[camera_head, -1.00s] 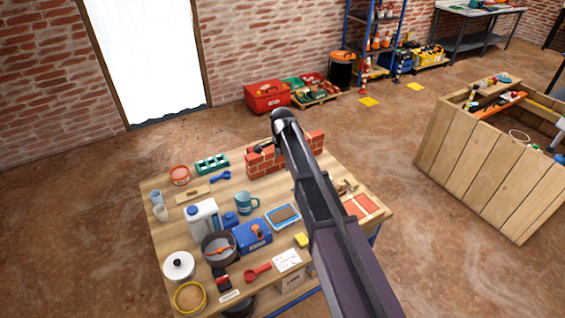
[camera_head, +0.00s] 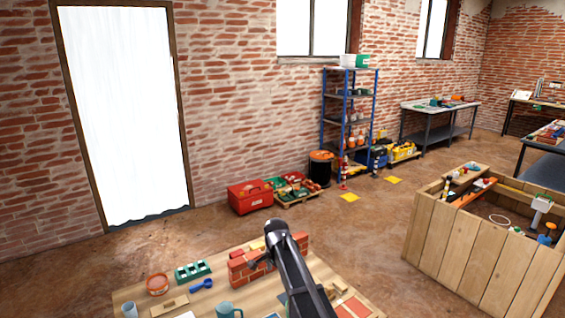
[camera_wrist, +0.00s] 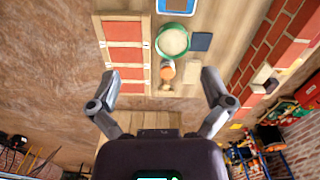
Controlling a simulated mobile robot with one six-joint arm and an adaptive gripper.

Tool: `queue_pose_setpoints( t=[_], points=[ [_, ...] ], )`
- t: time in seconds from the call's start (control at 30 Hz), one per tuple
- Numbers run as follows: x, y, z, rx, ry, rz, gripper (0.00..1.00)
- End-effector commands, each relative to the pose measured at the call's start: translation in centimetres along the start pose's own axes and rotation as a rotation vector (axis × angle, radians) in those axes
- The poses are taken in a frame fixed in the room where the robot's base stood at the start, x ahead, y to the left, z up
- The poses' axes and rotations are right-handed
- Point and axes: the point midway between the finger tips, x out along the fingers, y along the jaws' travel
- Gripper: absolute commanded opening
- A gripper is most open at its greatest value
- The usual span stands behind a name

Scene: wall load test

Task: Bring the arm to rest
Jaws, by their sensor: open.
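My gripper (camera_wrist: 160,90) shows in the wrist view with its two fingers spread wide and nothing between them. Beyond the fingers lie the wooden table top (camera_wrist: 205,70), a round green-rimmed container (camera_wrist: 174,40) and a small orange-topped item (camera_wrist: 167,72). In the head view my arm reaches up from the bottom over the table (camera_head: 130,297), and its dark upper end is beside a small brick wall (camera_head: 248,266). The gripper's fingers are hard to make out there.
A blue scoop (camera_head: 201,286), a green block tray (camera_head: 192,271) and an orange tub (camera_head: 157,284) stand on the table. A wooden crate (camera_head: 465,250) stands at right. A red toolbox (camera_head: 250,197) and a blue shelf rack (camera_head: 348,110) are by the wall. Open floor lies between.

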Motion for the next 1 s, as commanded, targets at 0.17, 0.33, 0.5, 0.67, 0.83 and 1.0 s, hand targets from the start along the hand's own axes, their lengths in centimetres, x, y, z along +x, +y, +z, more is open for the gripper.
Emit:
queue_pose_setpoints(
  t=[0.17,0.33,0.5,0.67,0.83,1.0],
  points=[
    [0.0,7.0,-0.8,-0.159,0.000,0.000,1.00],
    [0.0,13.5,-1.3,-0.344,0.000,0.001,1.00],
    [0.0,19.9,-1.2,-0.528,0.000,0.001,1.00],
    [0.0,25.2,-0.8,-0.691,0.000,0.001,1.00],
    [0.0,28.8,-0.2,-0.818,0.000,0.001,1.00],
    [0.0,30.1,-0.2,-0.872,0.000,0.001,1.00]
  ],
)
